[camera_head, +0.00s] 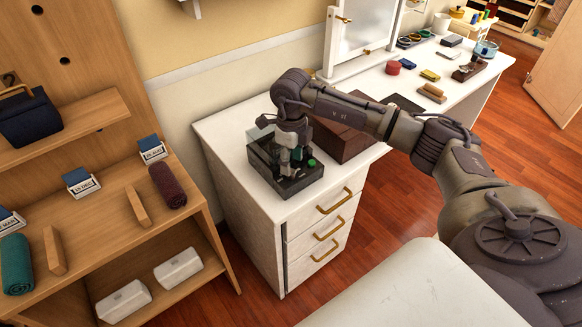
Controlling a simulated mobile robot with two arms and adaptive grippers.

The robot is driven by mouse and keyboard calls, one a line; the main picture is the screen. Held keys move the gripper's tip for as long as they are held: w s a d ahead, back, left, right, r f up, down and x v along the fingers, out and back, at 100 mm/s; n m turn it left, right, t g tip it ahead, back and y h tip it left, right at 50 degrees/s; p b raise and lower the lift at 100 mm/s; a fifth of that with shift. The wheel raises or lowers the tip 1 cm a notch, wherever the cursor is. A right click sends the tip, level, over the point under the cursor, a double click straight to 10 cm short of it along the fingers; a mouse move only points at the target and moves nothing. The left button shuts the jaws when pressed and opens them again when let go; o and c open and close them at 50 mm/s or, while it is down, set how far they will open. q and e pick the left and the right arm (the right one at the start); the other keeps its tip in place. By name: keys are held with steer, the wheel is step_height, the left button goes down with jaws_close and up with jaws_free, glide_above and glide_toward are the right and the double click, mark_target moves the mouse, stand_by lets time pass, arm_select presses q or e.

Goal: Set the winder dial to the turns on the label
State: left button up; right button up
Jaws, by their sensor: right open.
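The winder (292,186) appears to be the dark open-topped box near the front left of the white dressing table. A small green round part (311,162) shows at its right side; I cannot tell if it is the dial. My right gripper (290,160) points down over the box from above, its fingers open and apart. I cannot tell whether they touch anything. The gripper hides much of the inside of the box. No readable turns label shows on it. My left gripper is out of view.
A dark red-brown box (338,142) stands just right of the winder, partly behind my right arm. The white table (222,127) has drawers with brass handles (333,201). Small items and a mirror stand farther right. A wooden shelf unit (100,210) holds rolled cloths and small labelled boxes.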

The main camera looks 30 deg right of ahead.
steer(key=shift+f, duration=1.95)
jaws_close()
steer(key=shift+m, duration=0.3)
steer(key=m, duration=0.3)
steer(key=shift+m, duration=0.3)
steer(key=shift+w+r+m, duration=0.1)
steer(key=shift+m, duration=2.2)
